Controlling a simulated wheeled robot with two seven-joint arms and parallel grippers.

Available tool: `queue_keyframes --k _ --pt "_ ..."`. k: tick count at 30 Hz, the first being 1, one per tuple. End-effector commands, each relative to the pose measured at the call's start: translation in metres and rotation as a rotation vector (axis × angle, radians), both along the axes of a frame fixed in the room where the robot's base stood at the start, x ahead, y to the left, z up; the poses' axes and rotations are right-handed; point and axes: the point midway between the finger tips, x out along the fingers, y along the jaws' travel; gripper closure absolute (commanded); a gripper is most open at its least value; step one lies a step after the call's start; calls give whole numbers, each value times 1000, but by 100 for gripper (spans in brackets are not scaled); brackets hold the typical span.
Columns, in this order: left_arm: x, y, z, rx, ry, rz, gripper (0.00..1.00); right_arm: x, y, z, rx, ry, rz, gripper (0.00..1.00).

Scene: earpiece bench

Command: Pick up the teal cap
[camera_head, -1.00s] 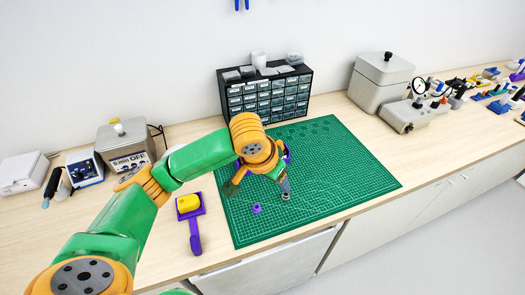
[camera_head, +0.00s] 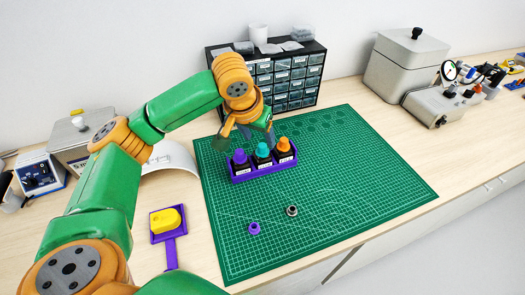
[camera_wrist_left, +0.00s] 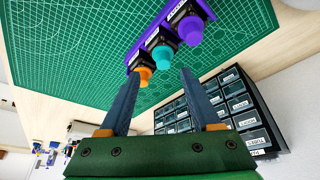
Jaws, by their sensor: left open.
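The teal cap (camera_head: 263,149) sits on the middle bottle of a purple rack (camera_head: 262,174) on the green mat. A purple cap (camera_head: 239,155) is to its left and an orange cap (camera_head: 284,144) to its right. My left gripper (camera_head: 270,138) is just behind the rack, partly hidden by the bottles. In the left wrist view the open, empty fingers (camera_wrist_left: 160,76) point toward the row. There the teal cap (camera_wrist_left: 162,57) shows beyond the gap between the fingertips, and the orange cap (camera_wrist_left: 146,76) is close to one finger. My right gripper is not in view.
A drawer cabinet (camera_head: 296,80) stands behind the rack, close to my left arm. A loose purple piece (camera_head: 254,228) and a small dark ring (camera_head: 292,210) lie on the mat (camera_head: 360,190). The mat's right side is clear.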

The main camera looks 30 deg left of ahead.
Motion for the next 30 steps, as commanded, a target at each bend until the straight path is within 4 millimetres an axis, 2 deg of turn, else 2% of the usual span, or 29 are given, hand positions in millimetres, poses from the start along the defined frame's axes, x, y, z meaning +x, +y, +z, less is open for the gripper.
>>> queue_keyframes --k 5,9,16,17,23,24,30 --pt "14 5 -24 1 5 2 36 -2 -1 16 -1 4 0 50" --pt "23 6 -47 0 2 1 36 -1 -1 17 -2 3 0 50" --pt "25 6 -52 1 -2 -1 36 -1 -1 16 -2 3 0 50" --pt "25 6 -51 1 -2 -1 41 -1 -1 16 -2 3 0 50" --pt "25 6 -51 1 -2 -1 95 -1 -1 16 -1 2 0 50" --pt "25 6 -51 1 -1 -1 100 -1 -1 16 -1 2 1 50" --pt "25 6 -51 1 -2 -1 100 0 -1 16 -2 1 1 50"
